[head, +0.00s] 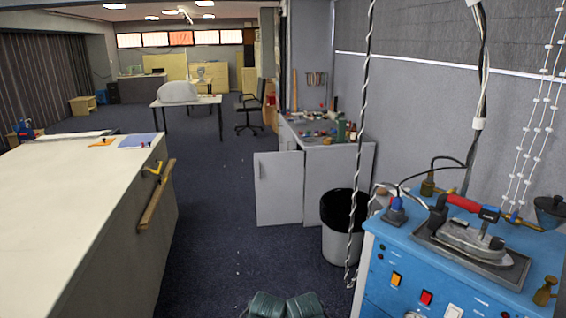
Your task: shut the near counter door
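The counter (340,180) is a grey-white cabinet against the right wall, past the bin. A pale flat door (280,195) stands open at its near left corner and sticks out left into the aisle. The door's right edge is by the counter, and a small handle (260,170) shows near its free left edge. The counter's inside and the side behind the door are hidden. Neither of my grippers is in view.
A blue ironing station (390,270) with an iron fills the near right, with a twisted cable hanging in front. The long cloth table (60,210) is on the left. Dark carpet (215,235) between them is clear.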

